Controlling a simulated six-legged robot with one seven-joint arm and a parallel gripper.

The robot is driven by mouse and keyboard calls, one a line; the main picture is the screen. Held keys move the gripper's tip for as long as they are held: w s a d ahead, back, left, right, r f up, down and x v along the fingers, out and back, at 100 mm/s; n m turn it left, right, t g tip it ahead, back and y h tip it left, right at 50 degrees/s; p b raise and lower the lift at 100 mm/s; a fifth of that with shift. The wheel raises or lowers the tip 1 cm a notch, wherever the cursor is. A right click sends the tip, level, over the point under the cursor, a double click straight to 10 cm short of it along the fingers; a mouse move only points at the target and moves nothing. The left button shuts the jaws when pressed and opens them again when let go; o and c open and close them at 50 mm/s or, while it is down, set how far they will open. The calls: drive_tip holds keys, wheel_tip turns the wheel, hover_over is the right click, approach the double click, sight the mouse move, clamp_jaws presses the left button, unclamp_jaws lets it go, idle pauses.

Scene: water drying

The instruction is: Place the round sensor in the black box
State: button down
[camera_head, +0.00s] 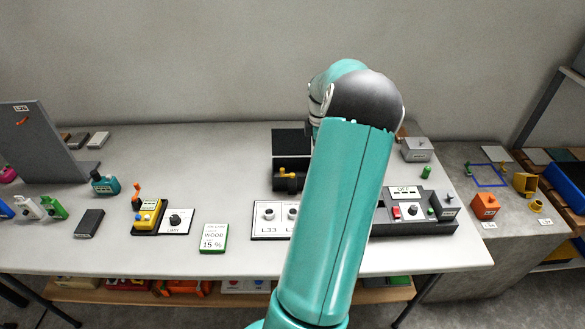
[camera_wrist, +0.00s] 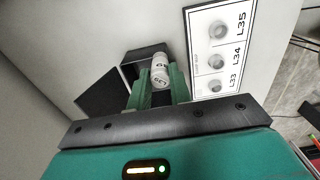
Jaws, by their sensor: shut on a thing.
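In the wrist view, my gripper (camera_wrist: 159,88) is shut on the round sensor (camera_wrist: 159,70), a small white cylinder with dark print, held between two green fingers. The open black box (camera_wrist: 136,58) lies just beyond the fingertips, and the sensor overlaps its opening in the picture. I cannot tell the height between them. A flat black panel (camera_wrist: 101,95) lies beside the box; it also shows in the head view (camera_head: 291,142). In the head view, my arm hides my gripper and the sensor.
A white panel (camera_wrist: 217,50) labelled L33, L34 and L35 lies right of the box in the wrist view. In the head view, a black object with an orange part (camera_head: 287,181) sits behind that panel. A grey console (camera_head: 412,222) stands right of my arm; a moisture card (camera_head: 214,238) lies left.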

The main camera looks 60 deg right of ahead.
drive_tip(key=shift+w+a+f, duration=0.1)
drive_tip(key=shift+w+f, duration=1.4)
drive_tip(key=shift+f, duration=0.25)
drive_tip(key=shift+w+a+f, duration=0.1)
drive_tip(key=shift+w+f, duration=1.4)
drive_tip(key=shift+f, duration=0.3)
drive_tip(key=shift+w+f, duration=1.5)
drive_tip(key=shift+f, duration=0.25)
drive_tip(key=shift+f, duration=0.15)
drive_tip(key=c, duration=1.3)
unclamp_jaws()
drive_tip(key=shift+r, duration=6.2)
